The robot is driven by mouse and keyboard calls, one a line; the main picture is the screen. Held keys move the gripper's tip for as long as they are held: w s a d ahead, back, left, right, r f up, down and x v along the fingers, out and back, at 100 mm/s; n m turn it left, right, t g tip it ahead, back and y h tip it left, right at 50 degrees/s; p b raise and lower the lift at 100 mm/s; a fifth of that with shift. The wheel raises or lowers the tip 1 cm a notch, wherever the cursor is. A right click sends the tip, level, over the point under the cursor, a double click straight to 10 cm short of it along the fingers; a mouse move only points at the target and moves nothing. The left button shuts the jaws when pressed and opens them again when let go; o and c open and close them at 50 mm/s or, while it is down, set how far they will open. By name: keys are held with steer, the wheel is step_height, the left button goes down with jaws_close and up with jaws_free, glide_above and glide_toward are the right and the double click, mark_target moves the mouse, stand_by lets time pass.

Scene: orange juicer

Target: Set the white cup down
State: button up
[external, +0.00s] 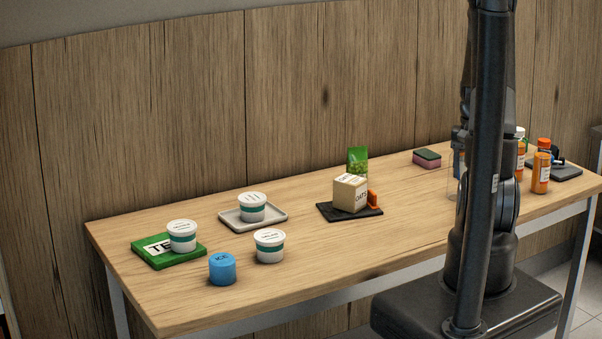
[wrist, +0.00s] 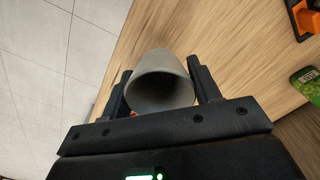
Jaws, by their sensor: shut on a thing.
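The white cup (wrist: 160,84) looks grey-white in the wrist view, and I look into its dark open mouth. My gripper (wrist: 160,78) is shut on it, with one black finger against each side. Behind the cup are the wooden tabletop (wrist: 230,40) and, to the left, the floor. I cannot tell whether the cup touches the table or is held above it. In the external view my column and arm cover the area of my gripper, and I cannot make out the held cup.
White lidded tubs (external: 270,246), a blue tub (external: 222,268), a green board (external: 160,258) and a grey tray (external: 232,221) are at the left. An oats box (external: 350,193) stands on a black board mid-table. Orange bottles (external: 541,174) stand at the right. The tabletop's front middle is clear.

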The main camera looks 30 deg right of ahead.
glide_above(425, 213)
step_height(425, 213, down, 7)
steer(key=shift+r, duration=0.1)
steer(key=shift+f, duration=2.05)
steer(key=shift+f, duration=0.15)
steer(key=o, duration=1)
